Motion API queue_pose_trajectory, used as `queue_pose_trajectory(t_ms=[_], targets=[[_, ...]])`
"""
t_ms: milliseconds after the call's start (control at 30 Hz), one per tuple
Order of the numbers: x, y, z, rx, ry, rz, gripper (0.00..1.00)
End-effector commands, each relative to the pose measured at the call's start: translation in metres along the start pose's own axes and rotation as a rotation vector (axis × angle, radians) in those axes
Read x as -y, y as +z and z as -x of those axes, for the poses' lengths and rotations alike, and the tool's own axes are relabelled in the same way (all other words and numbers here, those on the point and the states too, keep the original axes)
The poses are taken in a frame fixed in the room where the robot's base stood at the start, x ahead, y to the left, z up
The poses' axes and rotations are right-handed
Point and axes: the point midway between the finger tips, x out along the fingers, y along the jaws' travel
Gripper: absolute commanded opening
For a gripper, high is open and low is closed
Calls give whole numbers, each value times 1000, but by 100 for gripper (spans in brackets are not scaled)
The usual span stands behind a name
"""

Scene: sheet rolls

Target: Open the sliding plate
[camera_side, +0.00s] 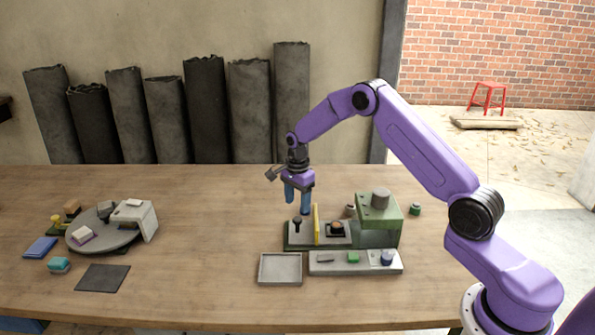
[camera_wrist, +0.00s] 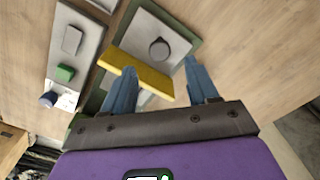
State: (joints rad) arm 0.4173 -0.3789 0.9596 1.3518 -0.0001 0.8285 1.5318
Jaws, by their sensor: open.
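A green machine (camera_side: 379,222) stands right of centre on the table. On its base lies a light grey plate, which I take as the sliding plate (camera_wrist: 177,32), with a dark round knob (camera_side: 297,224). The knob also shows in the wrist view (camera_wrist: 159,48). A yellow bar (camera_side: 316,225) stands across the base, right of the knob; it also crosses the wrist view (camera_wrist: 141,74). My gripper (camera_side: 298,208) is open and empty, pointing down above the knob side of the base. In the wrist view its blue fingertips (camera_wrist: 160,68) are apart, the left one overlapping the bar.
A pale panel (camera_side: 326,269) with a grey bar, green block (camera_side: 353,257) and blue knob (camera_side: 387,257) lies in front, beside an empty grey tray (camera_side: 280,268). A round turntable (camera_side: 88,235) with blocks stands at far left. The table's middle is clear.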

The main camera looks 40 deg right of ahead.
Motion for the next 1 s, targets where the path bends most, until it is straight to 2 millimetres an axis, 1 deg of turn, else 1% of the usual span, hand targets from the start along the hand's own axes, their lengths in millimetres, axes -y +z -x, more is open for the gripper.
queue_pose_trajectory(t_ms=[33,300,500,700,1000], targets=[[1,0,12,0,-5,-1,59],[1,0,69,0,-5,-1,59],[1,0,101,0,-3,-2,59],[0,0,115,0,-1,0,59],[0,0,117,0,0,-1,59]])
